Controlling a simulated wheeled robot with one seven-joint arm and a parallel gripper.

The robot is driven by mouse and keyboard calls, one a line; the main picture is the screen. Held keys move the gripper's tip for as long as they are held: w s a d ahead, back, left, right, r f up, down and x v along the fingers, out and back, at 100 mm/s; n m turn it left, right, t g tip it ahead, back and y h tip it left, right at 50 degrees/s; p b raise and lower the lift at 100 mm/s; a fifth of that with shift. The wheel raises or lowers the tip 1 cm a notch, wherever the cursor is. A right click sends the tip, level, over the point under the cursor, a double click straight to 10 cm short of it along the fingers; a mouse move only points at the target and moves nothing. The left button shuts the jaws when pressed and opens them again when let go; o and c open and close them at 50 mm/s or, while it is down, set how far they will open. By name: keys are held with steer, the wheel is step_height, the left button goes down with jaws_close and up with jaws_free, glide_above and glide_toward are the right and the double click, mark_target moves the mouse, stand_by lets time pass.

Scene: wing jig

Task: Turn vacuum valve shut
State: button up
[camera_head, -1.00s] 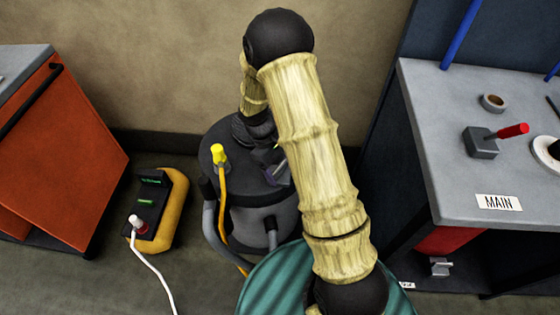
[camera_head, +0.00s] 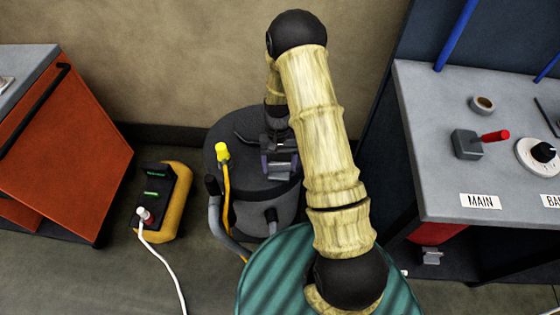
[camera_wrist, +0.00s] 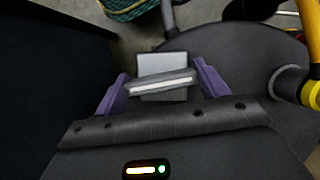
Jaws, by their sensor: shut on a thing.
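The vacuum (camera_head: 228,145) is a dark round drum on the floor against the wall, with a grey hose and a yellow plug on its cable. My gripper (camera_head: 281,168) is over the drum's top, right of the yellow plug. In the wrist view my gripper (camera_wrist: 165,85) has two purple fingers, shut on a grey handle (camera_wrist: 162,84) with a pale bar across it. I take this for the vacuum valve. A square grey block (camera_wrist: 162,63) shows just beyond the bar. The contact is small in the head view, and the handle's exact angle cannot be told there.
A yellow power box (camera_head: 168,203) with a white cable lies left of the vacuum. An orange cabinet (camera_head: 70,145) stands at the left.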

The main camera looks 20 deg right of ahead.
steer(key=shift+m+y, duration=0.4)
steer(key=shift+m, duration=0.5)
steer(key=o, duration=1)
steer(key=v, duration=1.7)
steer(key=shift+s+r+p, duration=0.1)
steer(key=shift+r+p, duration=0.15)
steer(key=shift+p, duration=0.15)
